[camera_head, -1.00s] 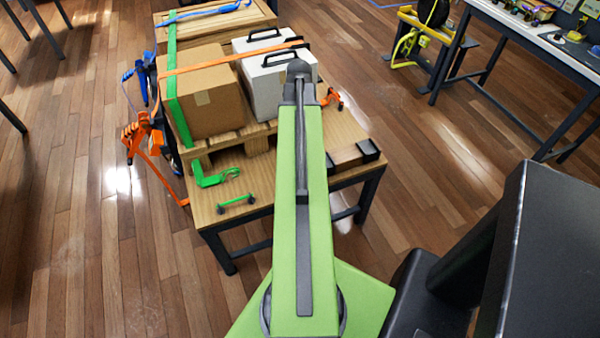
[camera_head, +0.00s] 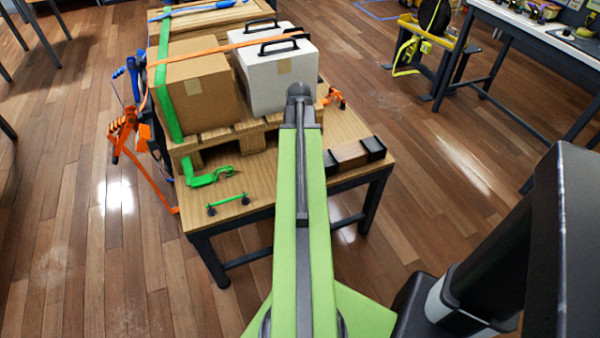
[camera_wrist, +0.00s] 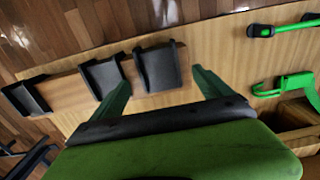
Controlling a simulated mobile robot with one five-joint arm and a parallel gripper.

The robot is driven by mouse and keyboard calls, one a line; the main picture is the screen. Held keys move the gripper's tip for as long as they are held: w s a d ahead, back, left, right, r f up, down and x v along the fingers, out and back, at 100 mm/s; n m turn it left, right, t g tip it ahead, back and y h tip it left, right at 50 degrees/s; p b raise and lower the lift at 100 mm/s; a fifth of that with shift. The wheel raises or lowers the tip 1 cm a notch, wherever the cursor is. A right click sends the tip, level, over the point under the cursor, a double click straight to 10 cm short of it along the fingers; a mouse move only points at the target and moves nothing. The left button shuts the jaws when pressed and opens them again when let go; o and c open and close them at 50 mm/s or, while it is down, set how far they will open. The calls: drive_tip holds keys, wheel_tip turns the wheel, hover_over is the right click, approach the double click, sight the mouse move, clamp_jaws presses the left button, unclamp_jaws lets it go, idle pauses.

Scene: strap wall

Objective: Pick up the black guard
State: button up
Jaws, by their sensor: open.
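Three black guards show in the wrist view: one at the right of the row (camera_wrist: 160,68), one in the middle (camera_wrist: 103,76) and one at the far left (camera_wrist: 25,97). They sit along a brown wooden strip on the table. My gripper (camera_wrist: 160,79) is open and empty. Its two green fingers are spread on either side of the rightmost guard, and I cannot tell how far above it they are. The middle guard is close beside the left finger. In the head view, a black guard (camera_head: 373,147) shows near the table's right edge; my arm hides the gripper.
The wooden table (camera_head: 250,190) carries a pallet with a cardboard box (camera_head: 200,90) and a white case (camera_head: 275,80). A green hook (camera_head: 207,177) and a green bar with black ends (camera_head: 228,204) lie left of my arm. Orange straps (camera_head: 125,130) hang at the left.

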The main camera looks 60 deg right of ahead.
wheel_tip(320, 180, down, 4)
drive_tip(key=shift+r+b, duration=0.25)
drive_tip(key=shift+b, duration=0.85)
drive_tip(key=shift+r, duration=0.15)
drive_tip(key=c, duration=1.5)
